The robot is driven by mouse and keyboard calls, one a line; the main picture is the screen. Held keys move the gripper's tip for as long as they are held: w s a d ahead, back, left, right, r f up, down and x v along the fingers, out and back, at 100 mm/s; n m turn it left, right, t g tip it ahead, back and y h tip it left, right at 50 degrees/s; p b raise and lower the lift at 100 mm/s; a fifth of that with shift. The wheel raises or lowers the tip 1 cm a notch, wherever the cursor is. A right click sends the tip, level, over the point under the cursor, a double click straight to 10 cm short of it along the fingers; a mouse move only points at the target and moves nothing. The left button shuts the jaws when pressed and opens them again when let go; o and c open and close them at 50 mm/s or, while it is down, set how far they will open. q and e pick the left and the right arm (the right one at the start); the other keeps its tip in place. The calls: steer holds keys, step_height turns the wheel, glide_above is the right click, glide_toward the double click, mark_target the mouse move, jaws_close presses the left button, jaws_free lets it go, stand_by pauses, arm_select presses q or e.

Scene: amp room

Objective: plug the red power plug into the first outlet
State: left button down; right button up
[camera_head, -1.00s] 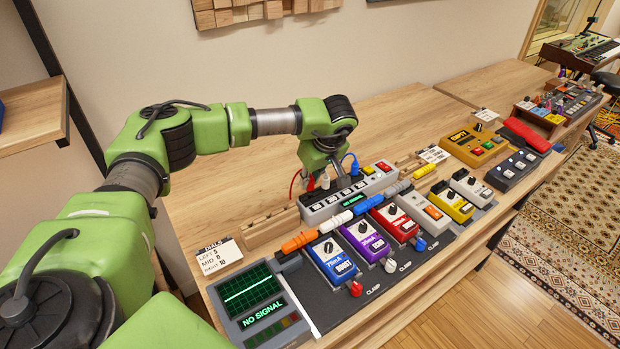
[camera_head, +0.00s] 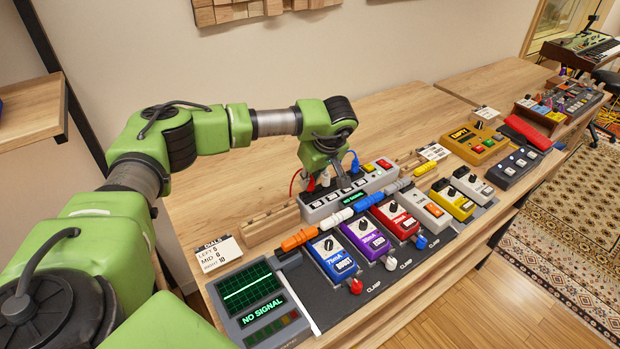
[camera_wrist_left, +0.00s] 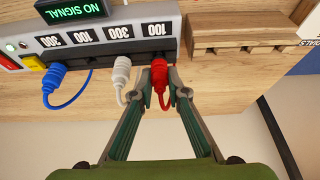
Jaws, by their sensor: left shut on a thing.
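The grey power strip (camera_head: 378,183) lies on the desk with a lit green NO SIGNAL display. In the left wrist view, the strip (camera_wrist_left: 150,18) has a row of outlets with number labels. My left gripper (camera_wrist_left: 160,77) is shut on the red plug (camera_wrist_left: 159,72), with one finger on each side. The plug is up against the strip's edge at an outlet labelled 100, at the row's end; I cannot tell whether it is fully seated. A white plug (camera_wrist_left: 122,70) and a blue plug (camera_wrist_left: 54,74) sit along the same row. My right gripper is out of view.
A wooden slotted rack (camera_wrist_left: 240,30) stands next to the strip's end. Several coloured pedals, including a blue one (camera_head: 332,257), line the desk front. A monitor (camera_head: 258,300) also shows NO SIGNAL. A DIALS card (camera_head: 216,252) stands left. The desk behind the strip is clear.

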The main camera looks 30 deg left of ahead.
arm_select(q)
steer(key=shift+f, duration=0.3)
stand_by(0.4)
steer(key=shift+f, duration=0.15)
stand_by(0.7)
steer(key=c, duration=1.9)
jaws_free()
steer(key=o, duration=0.4)
steer(key=shift+r+p, duration=2.25)
steer(key=shift+r, duration=1.3)
